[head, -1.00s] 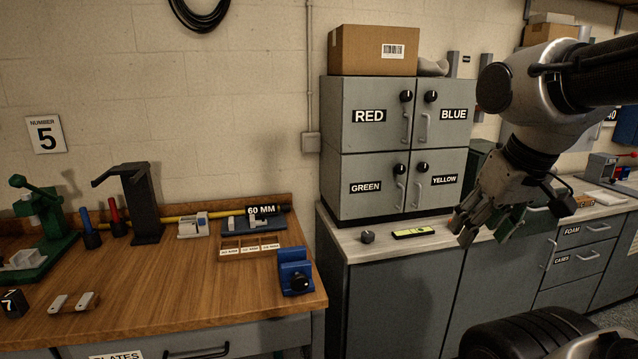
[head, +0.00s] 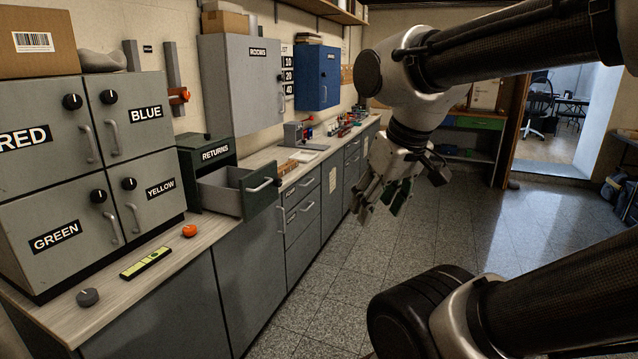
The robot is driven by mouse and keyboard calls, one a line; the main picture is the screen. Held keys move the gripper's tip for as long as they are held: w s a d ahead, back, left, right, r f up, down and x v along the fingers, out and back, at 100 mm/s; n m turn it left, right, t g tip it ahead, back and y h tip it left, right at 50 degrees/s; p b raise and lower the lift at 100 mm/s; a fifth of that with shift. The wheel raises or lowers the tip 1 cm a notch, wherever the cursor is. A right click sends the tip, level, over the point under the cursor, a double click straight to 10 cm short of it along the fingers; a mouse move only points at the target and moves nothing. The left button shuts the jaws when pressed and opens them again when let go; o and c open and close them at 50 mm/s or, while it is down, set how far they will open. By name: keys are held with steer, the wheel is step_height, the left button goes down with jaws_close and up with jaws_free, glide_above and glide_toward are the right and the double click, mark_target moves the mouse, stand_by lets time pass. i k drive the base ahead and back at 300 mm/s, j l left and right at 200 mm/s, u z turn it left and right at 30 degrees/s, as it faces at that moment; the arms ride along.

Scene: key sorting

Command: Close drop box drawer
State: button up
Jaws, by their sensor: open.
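The drop box (head: 206,152) is a dark green box labelled RETURNS, on the counter right of the grey lockers in the head view. Its drawer (head: 222,193) is pulled well out toward the aisle and looks empty inside. The drawer's green front has a light handle (head: 260,186). My gripper (head: 379,209) is open and empty, pointing down over the floor to the right of the drawer and apart from it.
Grey lockers (head: 83,170) labelled by colour stand at left. An orange knob (head: 189,231), a yellow-green level (head: 146,262) and a dark knob (head: 88,297) lie on the counter (head: 120,292). The speckled floor (head: 330,270) is clear along the cabinets.

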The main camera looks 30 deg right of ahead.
mark_target(245, 193)
steer(key=z, duration=0.25)
steer(key=i+j+z, duration=0.3)
steer(key=i+j, duration=0.5)
